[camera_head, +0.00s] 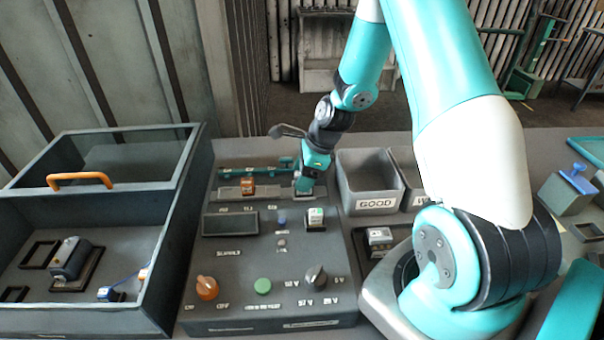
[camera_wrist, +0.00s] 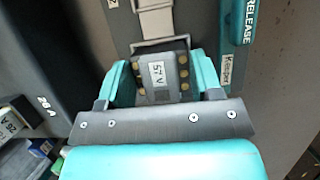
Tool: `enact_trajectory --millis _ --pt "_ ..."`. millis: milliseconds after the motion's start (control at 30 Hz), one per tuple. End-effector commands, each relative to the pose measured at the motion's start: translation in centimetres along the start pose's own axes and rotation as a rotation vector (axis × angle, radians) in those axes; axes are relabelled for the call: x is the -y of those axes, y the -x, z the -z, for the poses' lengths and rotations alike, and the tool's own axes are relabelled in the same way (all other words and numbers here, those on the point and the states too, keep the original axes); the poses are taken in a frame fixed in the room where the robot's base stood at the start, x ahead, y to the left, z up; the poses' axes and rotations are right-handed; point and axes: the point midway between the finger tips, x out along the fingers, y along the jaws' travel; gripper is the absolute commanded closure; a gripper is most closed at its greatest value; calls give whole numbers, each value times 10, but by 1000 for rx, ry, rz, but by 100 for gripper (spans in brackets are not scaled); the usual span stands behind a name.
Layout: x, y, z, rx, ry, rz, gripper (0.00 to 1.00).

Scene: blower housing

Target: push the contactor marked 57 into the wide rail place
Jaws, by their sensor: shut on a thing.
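The contactor marked 57 (camera_wrist: 157,74) is a dark block with brass-coloured terminals and a white label reading "57 V" in the wrist view. My gripper (camera_wrist: 163,82) is shut on it, with one teal finger on each side. The block's far edge is close to a light metal piece; I cannot tell whether they touch. In the head view my gripper (camera_head: 305,186) is low at the right end of the grey rail (camera_head: 225,193), at the back of the panel. The contactor is not clear there, and the wide place cannot be made out.
An orange block (camera_head: 248,187) sits on the rail to the left. A teal RELEASE handle (camera_wrist: 243,20) is close by on the right in the wrist view. A GOOD bin (camera_head: 372,188) stands right of the panel. A glass-lidded case (camera_head: 110,150) stands left.

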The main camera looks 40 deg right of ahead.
Motion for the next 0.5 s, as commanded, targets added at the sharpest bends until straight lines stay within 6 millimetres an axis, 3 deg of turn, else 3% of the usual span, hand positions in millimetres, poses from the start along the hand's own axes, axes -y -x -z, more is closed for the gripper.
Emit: enact_trajectory --millis 67,100,233,500 --pt "0 -2 1 0 0 1 61" --pt "0 -2 1 0 0 1 38" --pt "0 -2 0 0 0 1 11" --pt "0 -1 1 0 0 0 11"
